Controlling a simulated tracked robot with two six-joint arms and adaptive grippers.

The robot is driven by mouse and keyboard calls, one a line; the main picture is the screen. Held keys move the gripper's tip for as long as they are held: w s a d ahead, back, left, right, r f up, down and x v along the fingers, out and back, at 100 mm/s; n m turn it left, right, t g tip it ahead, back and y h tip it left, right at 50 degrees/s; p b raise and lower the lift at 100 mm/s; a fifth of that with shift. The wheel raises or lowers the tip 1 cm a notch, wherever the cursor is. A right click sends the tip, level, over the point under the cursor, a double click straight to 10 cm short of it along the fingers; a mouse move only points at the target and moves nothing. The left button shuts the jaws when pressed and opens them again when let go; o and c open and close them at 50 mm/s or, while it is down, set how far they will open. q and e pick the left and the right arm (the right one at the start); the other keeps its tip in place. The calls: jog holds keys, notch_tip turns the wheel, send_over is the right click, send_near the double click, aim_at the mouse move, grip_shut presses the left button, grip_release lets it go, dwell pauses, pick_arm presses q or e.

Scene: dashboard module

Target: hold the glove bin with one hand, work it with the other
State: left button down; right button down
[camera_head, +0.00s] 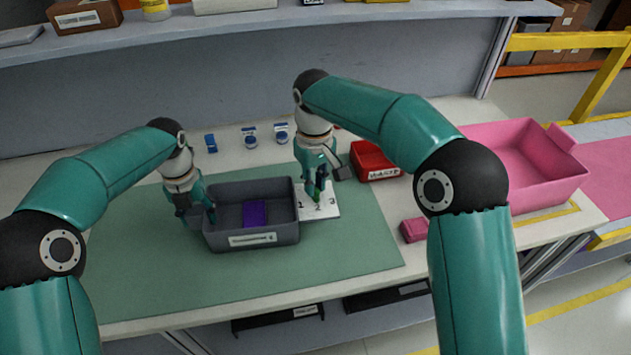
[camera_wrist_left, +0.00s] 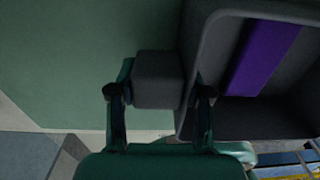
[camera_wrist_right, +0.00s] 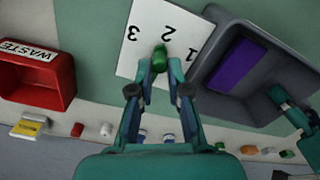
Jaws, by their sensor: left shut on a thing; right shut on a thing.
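The dark grey glove bin (camera_head: 285,237) stands on the green mat with a purple block (camera_head: 254,214) inside. My left gripper (camera_head: 195,210) is at the bin's left side. In the left wrist view it is shut on a dark grey tab (camera_wrist_left: 158,80) beside the bin wall. My right gripper (camera_head: 317,192) is just right of the bin, over a white card (camera_head: 329,208) numbered 1, 2, 3. It is shut on a small green piece (camera_wrist_right: 160,60), near the 2 in the right wrist view. I cannot tell whether the piece touches the card.
A red WASTE bin (camera_head: 375,161) stands behind the card. A large pink tote (camera_head: 545,185) is at the right, with a small pink box (camera_head: 414,230) nearer. Several small blue-and-white items (camera_head: 249,138) line the back. The mat's front (camera_head: 200,280) is clear.

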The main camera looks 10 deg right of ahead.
jog(key=shift+s+a, duration=0.1)
jog(key=shift+a, duration=0.15)
jog(key=c, duration=1.1)
grip_release()
jog(key=shift+d, duration=0.1)
jog(key=shift+r, duration=0.55)
notch_tip(320, 180, up, 11)
jog(key=shift+f, duration=0.15)
